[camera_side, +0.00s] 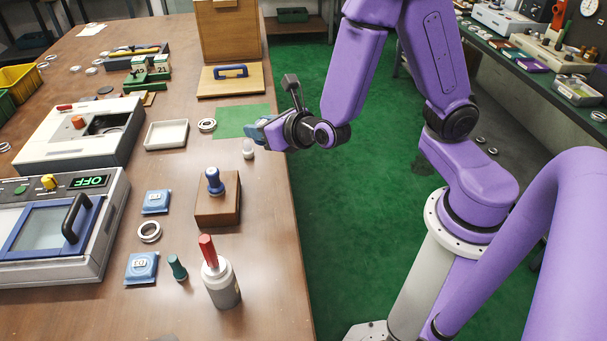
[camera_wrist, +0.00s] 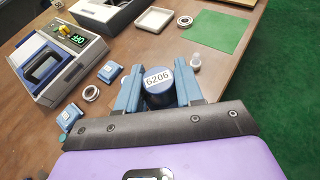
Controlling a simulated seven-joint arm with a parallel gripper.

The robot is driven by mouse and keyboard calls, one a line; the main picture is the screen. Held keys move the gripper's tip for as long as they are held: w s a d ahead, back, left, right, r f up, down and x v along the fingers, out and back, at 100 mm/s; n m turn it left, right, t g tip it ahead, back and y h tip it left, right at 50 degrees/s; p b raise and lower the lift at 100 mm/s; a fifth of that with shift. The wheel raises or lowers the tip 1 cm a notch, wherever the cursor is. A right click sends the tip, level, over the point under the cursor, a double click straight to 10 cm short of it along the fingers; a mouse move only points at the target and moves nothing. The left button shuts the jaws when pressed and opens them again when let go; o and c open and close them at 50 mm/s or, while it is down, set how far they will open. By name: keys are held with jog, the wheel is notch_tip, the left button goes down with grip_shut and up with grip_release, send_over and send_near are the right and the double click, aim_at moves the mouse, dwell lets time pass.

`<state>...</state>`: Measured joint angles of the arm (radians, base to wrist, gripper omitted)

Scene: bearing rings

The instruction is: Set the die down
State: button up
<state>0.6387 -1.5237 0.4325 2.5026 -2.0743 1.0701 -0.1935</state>
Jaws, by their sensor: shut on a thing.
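The die (camera_wrist: 159,99) is a blue cylinder with a white label reading 6206 on its face. In the wrist view it sits between the two blue fingers of my gripper (camera_wrist: 158,92), which is shut on it. In the side view my gripper (camera_side: 258,131) is at the table's right edge, by the green mat (camera_side: 232,114) and near a small white bottle (camera_side: 248,148). The die is hard to make out there, and I cannot tell its gap to the table. The mat also shows in the wrist view (camera_wrist: 215,30).
A bearing ring (camera_side: 207,125) and a white tray (camera_side: 166,135) lie left of the mat. Nearer are a wooden block (camera_side: 218,208) with a blue-handled tool, blue labelled blocks (camera_side: 156,201), another ring (camera_side: 149,232) and a red-topped bottle (camera_side: 221,283). A machine (camera_side: 65,225) reading OFF stands at left.

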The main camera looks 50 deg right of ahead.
jog(key=d+r+m+h, duration=0.2)
jog(key=d+r+h, duration=0.1)
jog(key=d+r, duration=0.4)
jog(key=w+a+f+n+y, duration=0.1)
jog(key=w+a+f+y, duration=0.1)
jog(key=w+f, duration=0.5)
jog(key=w+a+f+n+y, duration=0.2)
jog(key=w+a+f, duration=0.1)
jog(key=w+f, duration=0.4)
jog(key=w+a+f+n+y, duration=0.1)
jog(key=w+a+f+y, duration=0.1)
jog(key=w+f, duration=0.5)
jog(key=shift+w+a+f+n, duration=0.1)
jog(key=shift+w+a+n, duration=0.05)
jog(key=shift+w, duration=0.55)
jog(key=shift+w+a+f+n, duration=0.1)
jog(key=shift+w+a, duration=0.1)
jog(key=shift+w, duration=0.45)
jog(key=shift+w+a+f+n, duration=0.1)
jog(key=shift+w+a+n, duration=0.05)
jog(key=shift+w, duration=0.55)
jog(key=shift+w+f, duration=0.25)
jog(key=shift+f, duration=0.1)
jog(key=shift+w+f, duration=0.1)
jog(key=shift+f, duration=1.5)
jog(key=shift+f, duration=0.4)
jog(key=shift+f, duration=0.25)
